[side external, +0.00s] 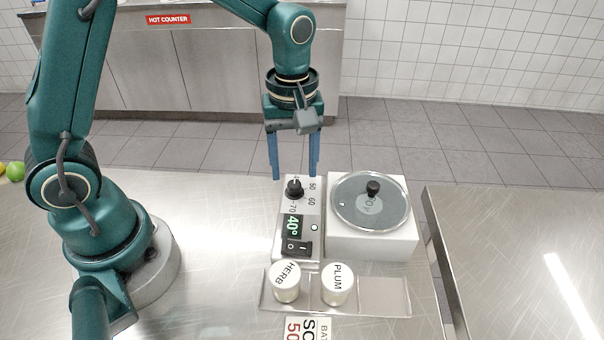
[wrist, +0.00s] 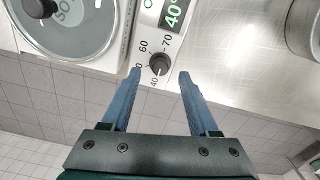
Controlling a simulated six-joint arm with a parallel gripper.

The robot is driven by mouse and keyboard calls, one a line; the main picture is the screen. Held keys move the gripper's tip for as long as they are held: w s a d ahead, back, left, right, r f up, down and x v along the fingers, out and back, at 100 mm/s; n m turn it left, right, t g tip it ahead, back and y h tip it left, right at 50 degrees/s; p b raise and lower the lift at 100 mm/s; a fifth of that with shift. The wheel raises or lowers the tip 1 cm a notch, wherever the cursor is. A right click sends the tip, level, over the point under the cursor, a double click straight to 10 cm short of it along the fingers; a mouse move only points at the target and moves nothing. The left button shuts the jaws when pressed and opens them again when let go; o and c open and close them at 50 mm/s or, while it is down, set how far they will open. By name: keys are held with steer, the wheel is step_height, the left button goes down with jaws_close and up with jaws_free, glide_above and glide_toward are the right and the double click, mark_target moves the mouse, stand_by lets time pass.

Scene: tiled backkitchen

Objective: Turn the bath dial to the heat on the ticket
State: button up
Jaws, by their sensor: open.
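The black bath dial (side external: 295,188) sits on the sloped face of the control unit (side external: 283,222). Numbers 50, 60 and 70 show around it; in the wrist view the dial (wrist: 160,64) has its light mark towards 40. The display (side external: 292,225) reads 40°. The ticket (side external: 305,328) lies at the front, cut off by the picture's edge, with a red 50 visible. My gripper (side external: 294,177) is open above the dial, pointing down. In the wrist view its blue fingertips (wrist: 160,75) are on either side of the dial, apart from it.
The bath with a round glass lid (side external: 350,215) stands right beside the control unit. A rocker switch (side external: 297,248) is below the display. A metal tray (side external: 385,297) in front holds the HERB jar (side external: 286,283) and PLUM jar (side external: 338,285).

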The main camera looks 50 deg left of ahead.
mark_target(295, 183)
steer(key=shift+f, duration=1.55)
jaws_close()
steer(key=shift+m, duration=0.4)
steer(key=m, duration=0.4)
steer(key=shift+m, duration=0.4)
steer(key=m, duration=0.5)
steer(key=shift+m, duration=0.7)
